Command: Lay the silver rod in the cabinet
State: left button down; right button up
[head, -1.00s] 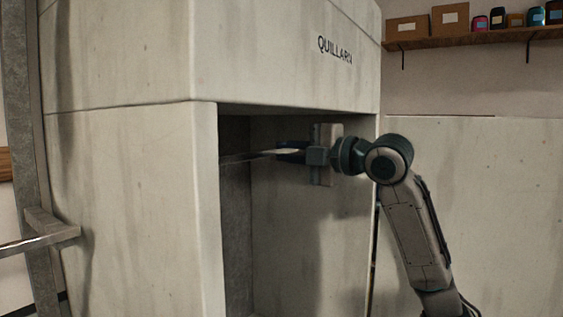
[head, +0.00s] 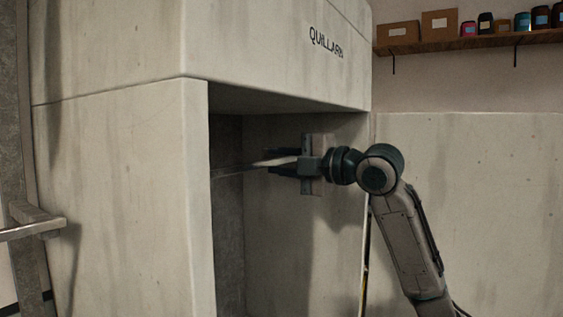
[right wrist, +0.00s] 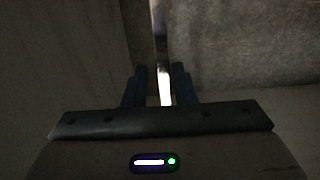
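The silver rod (head: 258,164) is a thin, pale bar inside the open bay of the cabinet (head: 130,140), a tall pale concrete-like block marked with dark lettering. The rod reaches leftward toward the bay's darker inner wall; I cannot tell what bears it. My right gripper (head: 269,162) is inside the bay. Its two dark fingers stand apart, above and below the rod's near end. In the right wrist view the rod (right wrist: 164,85) lies between the spread fingers (right wrist: 161,80), with a visible gap on its left. My left gripper is out of view.
The bay's left front edge (head: 209,200) and the lintel (head: 285,100) border the opening close to my right arm. The bay is clear below the gripper. A wall shelf (head: 470,42) with boxes and jars is at upper right. A metal frame (head: 25,222) stands at left.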

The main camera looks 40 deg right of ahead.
jog(key=shift+o, duration=1.1)
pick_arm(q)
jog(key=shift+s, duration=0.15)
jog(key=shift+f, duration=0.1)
pick_arm(e)
jog(key=shift+s, duration=0.1)
